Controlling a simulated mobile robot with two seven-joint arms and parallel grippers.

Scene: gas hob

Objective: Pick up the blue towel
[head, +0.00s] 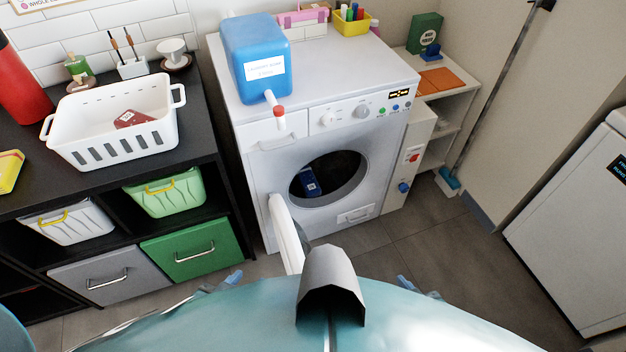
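A dark blue item with a small white mark (309,181) lies inside the drum of the white washing machine (255,165), just within the round opening. It may be the blue towel, but its shape is too small and dark to be sure. The machine's door (284,232) stands open, seen nearly edge-on in front of the opening. I make out neither of my grippers. Small blue parts show at both sides of the large teal surface at the bottom edge, but I cannot tell what they are.
A white basket (85,152) with a dark red item (133,118) stands on the black shelf unit at left. A blue detergent container (255,45) stands on the machine. An orange cloth (455,80) lies on the right shelf. Grey floor (440,250) is clear at right.

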